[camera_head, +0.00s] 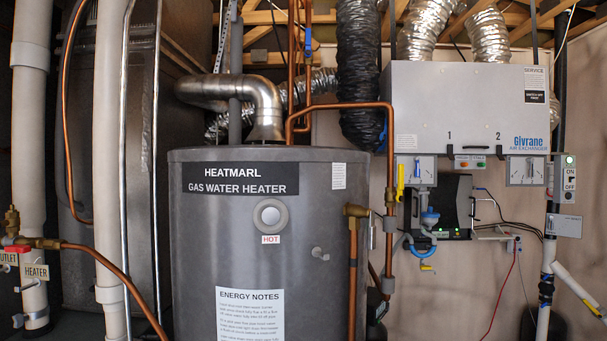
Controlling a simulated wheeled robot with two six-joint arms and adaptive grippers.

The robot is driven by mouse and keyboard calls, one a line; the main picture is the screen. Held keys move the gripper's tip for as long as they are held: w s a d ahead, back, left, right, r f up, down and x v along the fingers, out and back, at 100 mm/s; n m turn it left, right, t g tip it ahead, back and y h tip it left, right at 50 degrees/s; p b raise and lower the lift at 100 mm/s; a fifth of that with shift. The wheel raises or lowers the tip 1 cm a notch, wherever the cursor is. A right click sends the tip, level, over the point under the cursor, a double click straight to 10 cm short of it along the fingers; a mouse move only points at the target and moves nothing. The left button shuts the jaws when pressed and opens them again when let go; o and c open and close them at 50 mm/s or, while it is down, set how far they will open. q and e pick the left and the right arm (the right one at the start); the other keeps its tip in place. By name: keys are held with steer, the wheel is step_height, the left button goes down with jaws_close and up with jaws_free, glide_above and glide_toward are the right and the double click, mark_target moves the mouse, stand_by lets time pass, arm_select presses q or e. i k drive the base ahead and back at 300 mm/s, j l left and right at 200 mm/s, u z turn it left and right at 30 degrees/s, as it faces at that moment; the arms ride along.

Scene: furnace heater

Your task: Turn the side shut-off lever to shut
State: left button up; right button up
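No label in view names a side shut-off lever, so I cannot tell for sure which handle it is. A yellow lever (400,182) hangs upright beside the copper pipe, right of the grey water heater (250,240) and under the air exchanger. A red handle (17,248) sits on a brass valve (42,243) at the far left, near tags reading OUTLET and HEATER; it looks roughly level. Neither of my grippers is in view, and nothing is seen touching either handle.
The grey Givrane air exchanger (466,108) hangs on the right wall, with dial panels 1 (416,168) and 2 (525,170) below it. An ON/OFF switch (569,172) is at its right. Copper pipes (389,200) and white pipes (110,170) crowd the heater's sides.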

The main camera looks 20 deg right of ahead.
mark_target(400, 199)
steer(key=i+l+u, duration=0.1)
steer(key=l+u, duration=0.3)
steer(key=l, duration=0.15)
steer(key=l+u, duration=0.4)
steer(key=k+l+u, duration=0.1)
steer(key=l+u, duration=0.3)
steer(key=l, duration=0.25)
steer(key=k+l+u, duration=0.1)
steer(key=l+u, duration=0.3)
steer(key=l, duration=0.15)
steer(key=k+l+u, duration=0.2)
steer(key=l+u, duration=0.2)
steer(key=k+l, duration=0.3)
steer(key=l, duration=0.2)
steer(key=k+l+u, duration=0.1)
steer(key=k+l, duration=0.2)
steer(key=l, duration=0.25)
steer(key=k+l, duration=0.3)
steer(key=l, duration=0.2)
steer(key=k+l, duration=0.3)
steer(key=l, duration=0.2)
steer(key=k+l+u, duration=0.1)
steer(key=k+l, duration=0.2)
steer(key=l, duration=0.2)
